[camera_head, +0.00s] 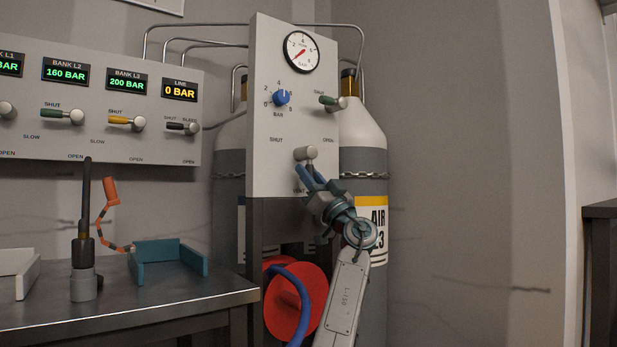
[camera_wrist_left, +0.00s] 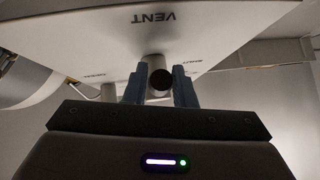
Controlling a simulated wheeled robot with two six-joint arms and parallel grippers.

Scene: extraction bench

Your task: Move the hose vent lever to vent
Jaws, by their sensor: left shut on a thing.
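The hose vent lever (camera_head: 307,153) is a small grey lever low on the pale upright panel (camera_head: 265,110). SHUT is printed to its upper left, OPEN to its upper right, and VENT below it. My left gripper (camera_head: 308,174) reaches up from below and is shut on the lever. In the left wrist view, the lever's round dark end (camera_wrist_left: 160,79) sits between the two blue fingers (camera_wrist_left: 158,88), with the VENT label above it. The fingers partly hide the lever, so I cannot tell its exact angle. My right gripper is not in view.
The panel also carries a gauge (camera_head: 301,52), a blue knob (camera_head: 281,97) and a green lever (camera_head: 333,103). Gas cylinders (camera_head: 362,130) stand behind it. A red hose reel (camera_head: 296,300) hangs below. A bench (camera_head: 150,300) with a teal tray (camera_head: 168,270) stands left.

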